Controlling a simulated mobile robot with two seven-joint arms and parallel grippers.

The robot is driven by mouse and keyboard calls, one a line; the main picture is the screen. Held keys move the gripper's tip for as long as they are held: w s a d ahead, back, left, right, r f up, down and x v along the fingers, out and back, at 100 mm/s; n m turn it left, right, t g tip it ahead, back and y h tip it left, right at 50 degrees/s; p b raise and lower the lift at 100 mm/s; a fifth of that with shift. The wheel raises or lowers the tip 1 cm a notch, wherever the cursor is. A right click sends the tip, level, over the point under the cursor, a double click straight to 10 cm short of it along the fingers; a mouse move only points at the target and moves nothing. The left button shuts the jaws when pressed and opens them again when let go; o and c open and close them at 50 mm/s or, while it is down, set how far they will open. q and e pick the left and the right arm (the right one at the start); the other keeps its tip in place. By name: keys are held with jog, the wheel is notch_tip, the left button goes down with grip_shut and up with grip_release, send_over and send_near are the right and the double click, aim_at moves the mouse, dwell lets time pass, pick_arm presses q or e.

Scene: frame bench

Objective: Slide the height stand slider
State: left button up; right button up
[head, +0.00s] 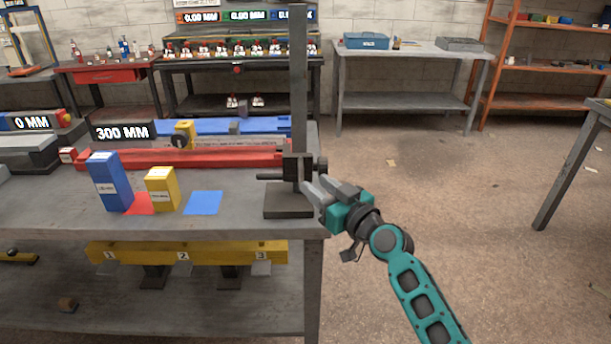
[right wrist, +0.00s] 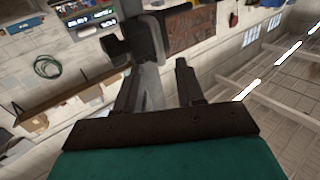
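The height stand (head: 298,80) is a tall dark grey post on a flat base (head: 288,200) at the bench's right front corner. Its black slider (head: 297,168), with a rod to the left and a knob to the right, sits low on the post. My right gripper (head: 318,188) is just right of and slightly below the slider, pointing at it. In the right wrist view its fingers (right wrist: 156,68) are apart, with nothing clamped, and the slider (right wrist: 145,40) shows beyond their tips. Whether a finger touches it I cannot tell. My left gripper is out of view.
A blue block (head: 110,182), a yellow block (head: 161,190) and a blue square (head: 203,203) are left of the stand. A red rail (head: 190,158) lies behind them. The floor right of the bench (head: 430,220) is clear.

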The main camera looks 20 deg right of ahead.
aim_at(301, 175)
jog(key=shift+x, duration=2.6)
jog(key=shift+c, duration=0.2)
jog(key=c, duration=0.5)
grip_shut()
jog(key=shift+a, duration=0.15)
